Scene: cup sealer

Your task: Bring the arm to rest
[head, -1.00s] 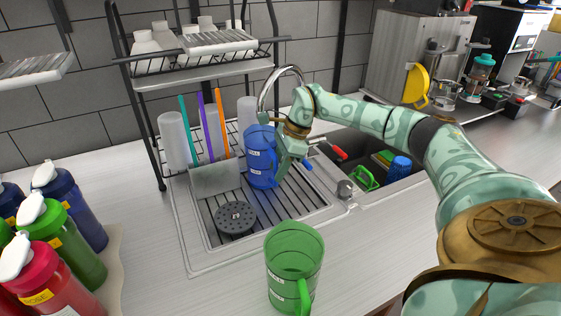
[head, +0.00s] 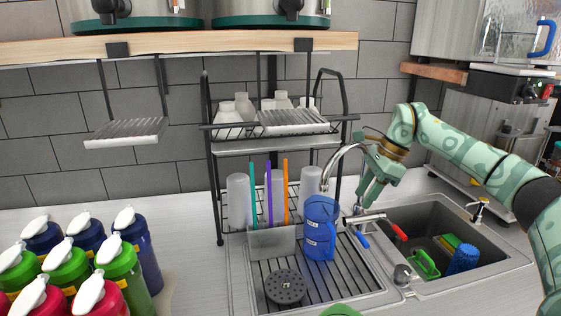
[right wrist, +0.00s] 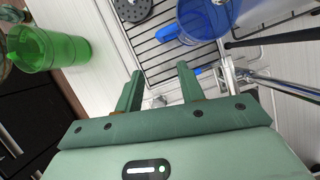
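My right gripper (head: 367,192) is raised beside the faucet, pointing down; it is open and empty. In the right wrist view its two green fingers (right wrist: 160,85) are spread, with nothing between them. The blue pitcher (head: 320,230) stands upright on the drying rack, to the left of the gripper and apart from it; it also shows in the right wrist view (right wrist: 205,18). The green pitcher (right wrist: 48,50) stands on the counter, and only its top edge (head: 341,311) shows at the bottom of the head view. My left gripper is not in view.
The chrome faucet (head: 336,158) is close to my right gripper. The sink (head: 425,225) holds a green brush and a blue cup. A wire shelf (head: 232,148) with white bottles stands behind. Several colored bottles (head: 121,272) stand at left.

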